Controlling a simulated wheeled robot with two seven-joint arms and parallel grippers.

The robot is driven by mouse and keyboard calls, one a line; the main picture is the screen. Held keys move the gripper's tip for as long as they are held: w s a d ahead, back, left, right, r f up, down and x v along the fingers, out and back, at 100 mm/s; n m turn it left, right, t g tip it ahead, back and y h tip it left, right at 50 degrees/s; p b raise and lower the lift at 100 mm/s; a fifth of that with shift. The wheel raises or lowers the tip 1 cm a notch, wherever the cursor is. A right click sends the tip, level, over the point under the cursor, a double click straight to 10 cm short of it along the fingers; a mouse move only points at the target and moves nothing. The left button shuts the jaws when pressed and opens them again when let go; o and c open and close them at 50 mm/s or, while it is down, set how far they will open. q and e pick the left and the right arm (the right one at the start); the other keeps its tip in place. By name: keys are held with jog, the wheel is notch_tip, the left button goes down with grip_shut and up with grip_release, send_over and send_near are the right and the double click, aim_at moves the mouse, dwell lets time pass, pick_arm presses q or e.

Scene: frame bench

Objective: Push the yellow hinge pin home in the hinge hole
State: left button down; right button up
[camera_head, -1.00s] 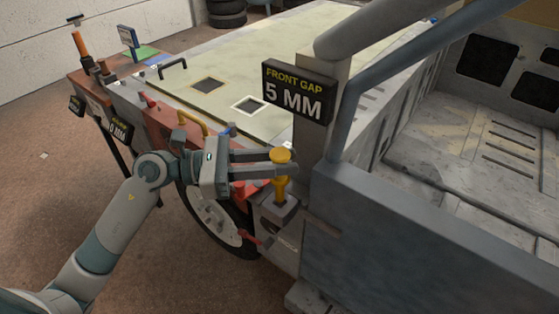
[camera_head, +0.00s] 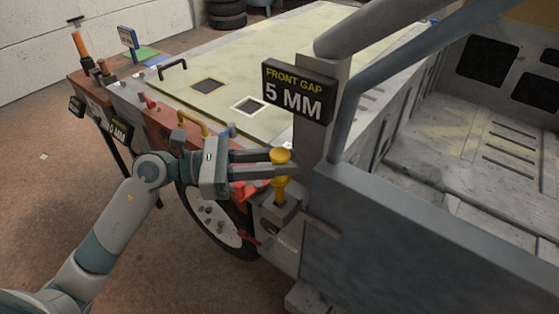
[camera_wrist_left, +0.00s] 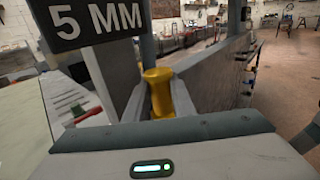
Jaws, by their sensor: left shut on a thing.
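The yellow hinge pin (camera_head: 281,184) stands upright at the hinge block (camera_head: 279,211) beside the grey post, its lower end in the block's top; how deep it sits I cannot tell. My left gripper (camera_head: 278,168) reaches in from the left and is shut on the pin just below its round head. The pin (camera_wrist_left: 158,93) also shows between the fingers in the left wrist view. The hinge hole itself is hidden by the pin and block. My right gripper is not in view.
A black sign reading "FRONT GAP 5 MM" (camera_head: 298,92) hangs on the post above the gripper. The grey side panel (camera_head: 430,240) stands close on the right. A red bench edge with a yellow handle (camera_head: 193,122) lies behind my left arm.

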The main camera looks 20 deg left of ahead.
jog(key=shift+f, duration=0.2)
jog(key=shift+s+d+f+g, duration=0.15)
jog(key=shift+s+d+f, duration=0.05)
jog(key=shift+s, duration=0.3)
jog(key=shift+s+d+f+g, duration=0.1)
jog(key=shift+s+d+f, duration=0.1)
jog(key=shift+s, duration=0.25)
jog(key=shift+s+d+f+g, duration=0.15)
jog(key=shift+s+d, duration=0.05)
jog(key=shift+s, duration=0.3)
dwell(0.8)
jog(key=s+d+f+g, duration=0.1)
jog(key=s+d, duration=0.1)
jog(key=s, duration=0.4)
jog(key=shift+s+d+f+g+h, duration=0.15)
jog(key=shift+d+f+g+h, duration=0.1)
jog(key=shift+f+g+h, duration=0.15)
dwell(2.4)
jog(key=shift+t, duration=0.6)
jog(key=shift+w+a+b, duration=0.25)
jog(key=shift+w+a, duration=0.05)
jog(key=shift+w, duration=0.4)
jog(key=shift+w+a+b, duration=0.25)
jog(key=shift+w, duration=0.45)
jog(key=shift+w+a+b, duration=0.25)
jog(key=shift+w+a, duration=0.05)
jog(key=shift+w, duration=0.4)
